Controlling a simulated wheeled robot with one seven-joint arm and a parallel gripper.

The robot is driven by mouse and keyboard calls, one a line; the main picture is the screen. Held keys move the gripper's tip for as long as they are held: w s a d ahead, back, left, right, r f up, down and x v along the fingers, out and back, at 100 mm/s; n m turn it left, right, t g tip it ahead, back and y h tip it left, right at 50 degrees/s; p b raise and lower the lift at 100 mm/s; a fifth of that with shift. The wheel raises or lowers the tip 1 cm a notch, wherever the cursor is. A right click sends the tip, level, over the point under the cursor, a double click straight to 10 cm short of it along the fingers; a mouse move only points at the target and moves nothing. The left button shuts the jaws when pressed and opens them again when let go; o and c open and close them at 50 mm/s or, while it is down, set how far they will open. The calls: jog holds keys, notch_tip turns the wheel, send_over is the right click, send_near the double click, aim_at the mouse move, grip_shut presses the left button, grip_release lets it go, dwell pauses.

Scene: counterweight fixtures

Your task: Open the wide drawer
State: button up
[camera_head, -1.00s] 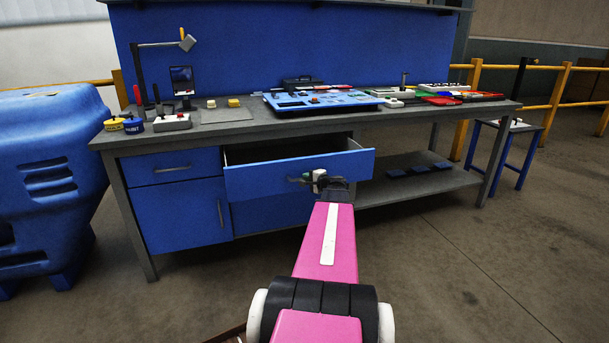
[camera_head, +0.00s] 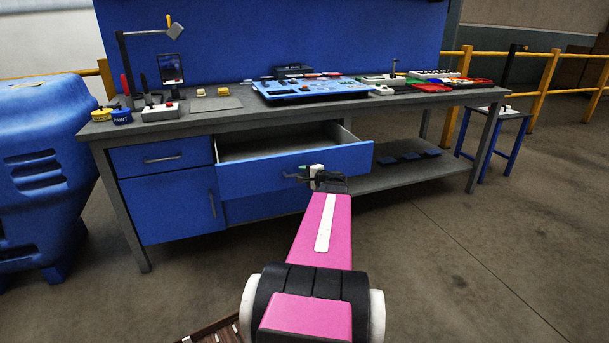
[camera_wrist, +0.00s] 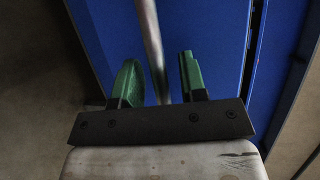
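The wide drawer (camera_head: 250,181) is a blue-fronted drawer under the bench top, pulled well out, with its empty-looking grey inside showing from above. My gripper (camera_head: 309,177) is at the middle of the drawer front, at its handle, which is mostly hidden by the gripper in the head view. In the wrist view the grey bar handle (camera_wrist: 151,35) passes between the two green fingers of my gripper (camera_wrist: 157,75). The fingers stand apart, with a visible gap between the bar and the right finger. The left finger is close to the bar; I cannot tell if it touches.
A smaller blue drawer (camera_head: 163,158) and a cupboard door (camera_head: 170,208) are shut at the left. The workbench top (camera_head: 215,118) holds a lamp, a blue panel and trays. A large blue container (camera_head: 40,170) stands at the left. The floor at right is clear.

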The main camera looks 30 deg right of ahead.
jog(key=v, duration=1)
jog(key=shift+s, duration=0.4)
jog(key=shift+d, duration=0.1)
jog(key=w+a+f+n+g+y, duration=0.2)
jog(key=a+f+n+g, duration=0.2)
jog(key=a, duration=0.7)
jog(key=w+a+f+n+g+y, duration=0.25)
jog(key=a+f+n+g, duration=0.2)
jog(key=a, duration=0.65)
jog(key=s+a+f+n+g+h, duration=0.2)
jog(key=a+f+n+g+h, duration=0.1)
jog(key=a, duration=0.7)
jog(key=s+a+f+n+g+h, duration=0.3)
jog(key=a+f+n+g+h, duration=0.1)
jog(key=a, duration=0.6)
jog(key=shift+a+n, duration=0.25)
jog(key=shift+n, duration=0.5)
